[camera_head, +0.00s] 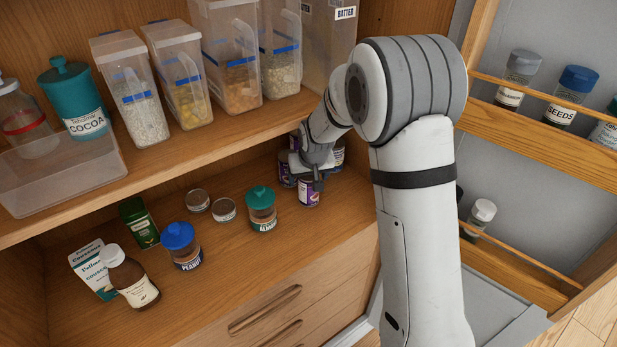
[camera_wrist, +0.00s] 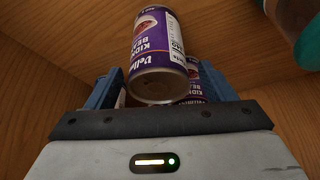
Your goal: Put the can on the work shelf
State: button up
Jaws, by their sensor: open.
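A purple kidney beans can (camera_wrist: 160,50) stands between the two blue fingers of my gripper (camera_wrist: 160,88) in the wrist view. The fingers are open, one on each side, and I cannot tell whether either touches it. A second purple can (camera_wrist: 188,119) shows partly behind the gripper body. In the head view, my gripper (camera_head: 308,178) reaches into the back right of the lower wooden shelf (camera_head: 215,275). A purple can (camera_head: 308,194) shows just below it, with other purple cans (camera_head: 285,173) beside it, partly hidden by the gripper. No label marks which board is the work shelf.
A teal-lidded almond jar (camera_head: 262,210), two small tins (camera_head: 224,210) and a blue-lidded peanut jar (camera_head: 181,247) stand left of the gripper. The upper shelf (camera_head: 180,150) overhangs, with clear containers (camera_head: 180,75). Door racks (camera_head: 540,145) are at right.

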jog(key=s+d+r+m+b, duration=0.1)
jog(key=s+d+r, duration=0.3)
jog(key=s+r, duration=0.35)
jog(key=s+d+r+b, duration=0.1)
jog(key=s+d+r, duration=0.3)
jog(key=s+r, duration=0.3)
jog(key=s+d, duration=0.2)
jog(key=s, duration=0.7)
jog(key=s+d+m+g, duration=0.1)
jog(key=s+d, duration=0.1)
jog(key=s, duration=0.7)
jog(key=shift+s+d+f+h, duration=0.15)
jog(key=shift+s+d+h, duration=0.1)
jog(key=shift+d+h, duration=0.15)
jog(key=shift+f, duration=0.1)
jog(key=shift+c, duration=0.2)
